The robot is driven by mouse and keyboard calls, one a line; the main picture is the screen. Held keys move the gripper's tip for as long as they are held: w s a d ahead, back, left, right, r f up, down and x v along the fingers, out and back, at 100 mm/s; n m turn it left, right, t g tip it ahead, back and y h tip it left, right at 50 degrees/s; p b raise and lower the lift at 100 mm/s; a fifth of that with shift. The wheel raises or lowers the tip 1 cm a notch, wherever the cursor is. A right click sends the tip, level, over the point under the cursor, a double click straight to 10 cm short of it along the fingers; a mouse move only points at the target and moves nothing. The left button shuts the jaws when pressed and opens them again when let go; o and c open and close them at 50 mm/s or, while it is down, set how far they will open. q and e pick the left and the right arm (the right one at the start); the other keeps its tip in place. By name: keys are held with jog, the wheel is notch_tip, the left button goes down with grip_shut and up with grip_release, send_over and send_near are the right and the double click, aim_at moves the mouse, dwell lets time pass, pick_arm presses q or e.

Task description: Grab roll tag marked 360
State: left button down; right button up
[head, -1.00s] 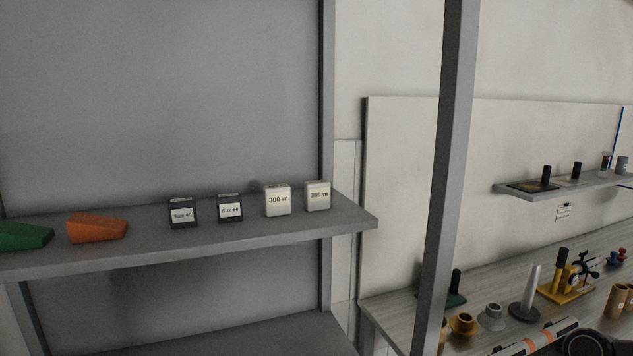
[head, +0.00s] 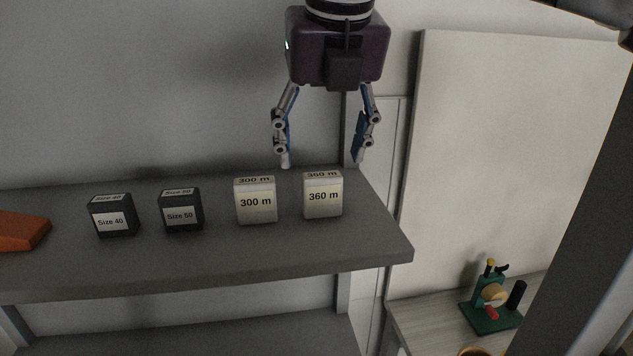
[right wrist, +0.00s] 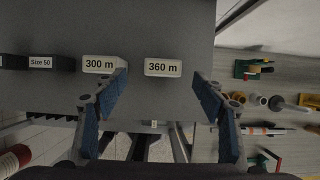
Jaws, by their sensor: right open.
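The roll tag marked 360 m (head: 323,197) is a pale block standing upright at the right end of the grey shelf. In the right wrist view the 360 m tag (right wrist: 163,67) lies ahead of the fingers, between their lines. My right gripper (head: 323,162) is open and empty, pointing down above and slightly behind the tag, not touching it. In the right wrist view the open fingers of my right gripper (right wrist: 160,98) show on both sides. My left gripper is not in view.
A similar 300 m tag (head: 256,203) stands close to the left. Dark blocks Size 50 (head: 181,212) and Size 40 (head: 113,218) and an orange wedge (head: 20,231) are further left on the shelf (head: 230,262). A workbench (head: 430,318) with a green device (head: 490,309) is at lower right.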

aim_at(323, 175)
jog(key=shift+p+x, duration=0.85)
jog(key=shift+x, duration=0.4)
jog(key=x, duration=0.1)
jog(key=p+x, duration=0.1)
jog(key=x, duration=0.2)
jog(key=shift+w+d+f+p, duration=0.15)
jog(key=shift+d+p, duration=0.1)
jog(key=shift+p, duration=0.1)
jog(key=shift+f, duration=0.1)
jog(key=shift+c, duration=0.7)
jog(key=c, duration=0.5)
jog(key=shift+c, duration=1.2)
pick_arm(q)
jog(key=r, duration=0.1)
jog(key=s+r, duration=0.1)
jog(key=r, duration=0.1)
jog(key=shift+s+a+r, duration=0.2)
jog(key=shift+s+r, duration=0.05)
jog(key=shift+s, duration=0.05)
pick_arm(e)
jog(key=c, duration=0.4)
jog(key=shift+o, duration=0.2)
